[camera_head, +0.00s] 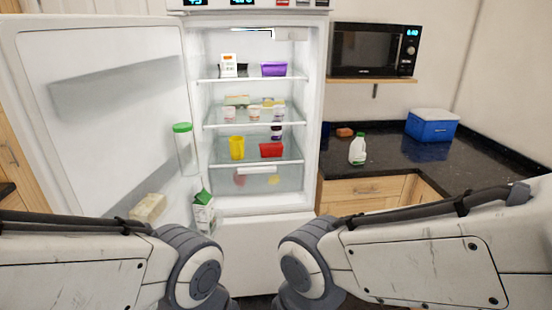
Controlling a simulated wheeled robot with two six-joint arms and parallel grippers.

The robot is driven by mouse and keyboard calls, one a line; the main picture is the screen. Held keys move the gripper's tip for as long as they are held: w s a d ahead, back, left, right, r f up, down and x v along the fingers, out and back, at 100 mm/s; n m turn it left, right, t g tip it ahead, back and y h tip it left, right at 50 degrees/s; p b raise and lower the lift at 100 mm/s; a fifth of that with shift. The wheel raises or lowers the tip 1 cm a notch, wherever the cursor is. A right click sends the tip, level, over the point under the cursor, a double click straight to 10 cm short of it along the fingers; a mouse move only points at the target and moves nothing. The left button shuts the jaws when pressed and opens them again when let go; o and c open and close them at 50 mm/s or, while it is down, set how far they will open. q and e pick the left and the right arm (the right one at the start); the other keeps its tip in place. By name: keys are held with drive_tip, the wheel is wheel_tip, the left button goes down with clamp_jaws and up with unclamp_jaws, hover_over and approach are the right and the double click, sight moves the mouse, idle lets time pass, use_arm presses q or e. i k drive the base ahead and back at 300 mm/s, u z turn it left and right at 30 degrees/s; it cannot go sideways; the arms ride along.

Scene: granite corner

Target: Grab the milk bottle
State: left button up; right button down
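A white milk bottle with a green cap (357,150) stands upright on the dark granite counter, right of the open fridge. My two arms come in low from the left and the right, and their grey joints sit near the bottom middle. Neither gripper shows in this view. Nothing touches the bottle. My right arm passes in front of the counter, below and to the right of the bottle.
The fridge door (105,110) stands wide open on the left. A green and white carton (203,212) sits low by the door. A blue cooler box (432,125) stands right of the bottle, and a black microwave (366,50) is above. The counter (400,160) is mostly clear.

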sight(357, 154)
drive_tip(key=z, duration=0.25)
drive_tip(key=i, duration=0.55)
drive_tip(key=z, duration=0.7)
drive_tip(key=i, duration=2.45)
drive_tip(key=u, duration=0.4)
